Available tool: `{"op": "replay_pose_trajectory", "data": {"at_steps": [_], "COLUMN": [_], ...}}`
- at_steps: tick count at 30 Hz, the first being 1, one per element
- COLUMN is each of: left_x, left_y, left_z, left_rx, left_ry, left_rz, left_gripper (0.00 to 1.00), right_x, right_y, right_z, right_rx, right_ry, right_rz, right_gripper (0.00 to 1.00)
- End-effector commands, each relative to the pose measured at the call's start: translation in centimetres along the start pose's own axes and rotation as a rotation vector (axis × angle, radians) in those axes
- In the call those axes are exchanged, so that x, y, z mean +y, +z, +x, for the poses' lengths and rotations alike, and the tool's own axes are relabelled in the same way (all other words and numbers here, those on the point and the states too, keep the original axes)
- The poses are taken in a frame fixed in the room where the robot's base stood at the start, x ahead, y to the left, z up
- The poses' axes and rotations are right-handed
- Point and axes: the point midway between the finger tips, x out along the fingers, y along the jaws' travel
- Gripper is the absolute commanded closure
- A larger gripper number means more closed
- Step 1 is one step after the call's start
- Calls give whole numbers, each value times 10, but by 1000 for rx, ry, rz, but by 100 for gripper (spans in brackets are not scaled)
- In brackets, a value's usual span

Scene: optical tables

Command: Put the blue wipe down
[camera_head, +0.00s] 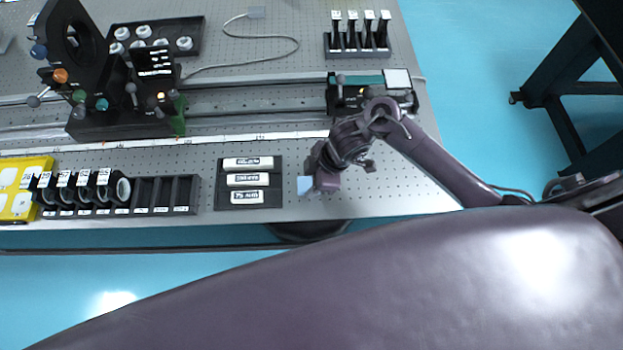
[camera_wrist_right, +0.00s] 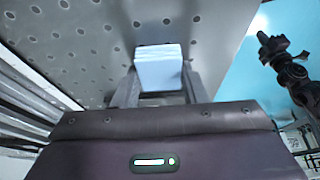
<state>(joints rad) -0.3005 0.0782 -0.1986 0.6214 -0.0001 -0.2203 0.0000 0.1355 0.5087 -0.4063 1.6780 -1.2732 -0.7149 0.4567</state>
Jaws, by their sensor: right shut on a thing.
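The blue wipe (camera_head: 305,185) is a small pale blue folded block near the front edge of the optical table (camera_head: 300,210). My right gripper (camera_head: 314,184) is shut on it. In the right wrist view the blue wipe (camera_wrist_right: 159,68) sits between the two fingers of my right gripper (camera_wrist_right: 158,92), against the perforated tabletop behind it. I cannot tell whether the wipe touches the table. My left gripper does not show in the head view.
A black tray with three white labelled pieces (camera_head: 249,205) lies just left of the wipe. Further left is a black rack (camera_head: 165,195) with several round optics. Behind are a rail (camera_head: 255,105) and a dark instrument (camera_head: 345,95). Bare tabletop lies right of my gripper.

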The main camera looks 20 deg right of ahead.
Motion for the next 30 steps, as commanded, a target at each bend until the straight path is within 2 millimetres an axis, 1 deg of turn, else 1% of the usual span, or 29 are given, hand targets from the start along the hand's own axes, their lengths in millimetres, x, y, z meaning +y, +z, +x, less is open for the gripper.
{"op": "replay_pose_trajectory", "data": {"at_steps": [9, 12, 13, 17, 30], "left_x": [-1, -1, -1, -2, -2], "left_y": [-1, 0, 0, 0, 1], "left_z": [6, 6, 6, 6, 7], "left_rx": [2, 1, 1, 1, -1], "left_ry": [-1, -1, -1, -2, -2], "left_rz": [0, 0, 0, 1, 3], "left_gripper": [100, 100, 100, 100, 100], "right_x": [-2, -3, -3, -5, -6], "right_y": [6, 7, 8, 8, 8], "right_z": [12, 13, 13, 14, 15], "right_rx": [-5, -8, -8, -10, -10], "right_ry": [-4, -6, -7, -11, -15], "right_rz": [3, 5, 5, 5, 0], "right_gripper": [80, 80, 57, 40, 40]}}
